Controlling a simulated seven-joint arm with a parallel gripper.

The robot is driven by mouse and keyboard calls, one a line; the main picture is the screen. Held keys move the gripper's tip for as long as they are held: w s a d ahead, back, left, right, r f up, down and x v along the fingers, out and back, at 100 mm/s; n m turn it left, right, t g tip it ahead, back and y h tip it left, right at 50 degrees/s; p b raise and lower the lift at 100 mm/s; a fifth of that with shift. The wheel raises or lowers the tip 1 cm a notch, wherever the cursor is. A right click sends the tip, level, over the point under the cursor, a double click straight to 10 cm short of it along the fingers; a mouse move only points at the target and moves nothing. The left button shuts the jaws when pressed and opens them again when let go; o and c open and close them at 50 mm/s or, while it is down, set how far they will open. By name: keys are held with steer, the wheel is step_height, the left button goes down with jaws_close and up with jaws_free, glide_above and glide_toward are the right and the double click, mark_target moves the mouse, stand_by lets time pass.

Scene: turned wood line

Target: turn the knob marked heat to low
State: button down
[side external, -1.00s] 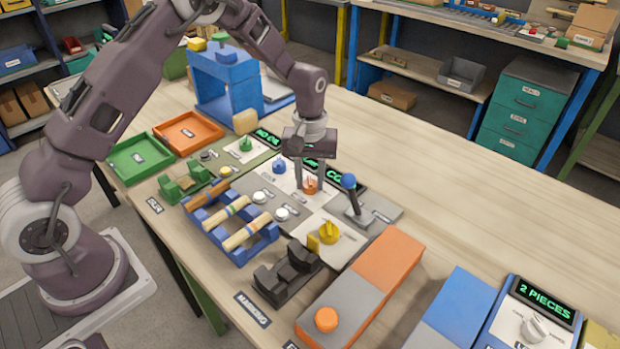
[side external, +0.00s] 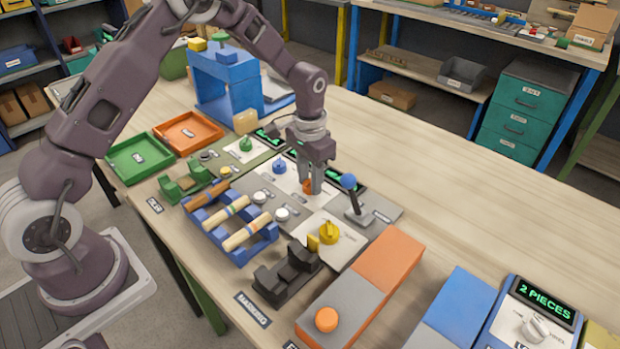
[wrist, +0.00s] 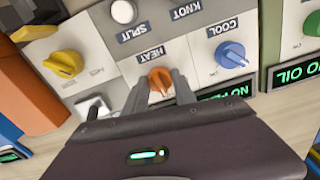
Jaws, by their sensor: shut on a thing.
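The orange knob (wrist: 160,80) sits on a pale panel beside the label HEAT (wrist: 151,56) in the wrist view. My gripper (wrist: 163,88) is shut on this knob, with one finger on each side of it. In the side external view my gripper (side external: 310,188) points straight down at the panel, and the orange knob (side external: 308,187) is mostly hidden between the fingers. The dial marks around the knob are too small or covered to read.
A blue knob marked COOL (wrist: 231,55) is beside it, and a yellow knob (side external: 329,232) stands on the other side. A blue-topped lever (side external: 350,184) rises close to my gripper. A rack of turned wood pieces (side external: 232,225) lies in front. The table's right rear is clear.

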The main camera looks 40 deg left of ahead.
steer(key=shift+m, duration=0.5)
steer(key=c, duration=1)
jaws_free()
step_height(320, 180, up, 7)
steer(key=shift+r, duration=0.1)
steer(key=shift+r, duration=0.1)
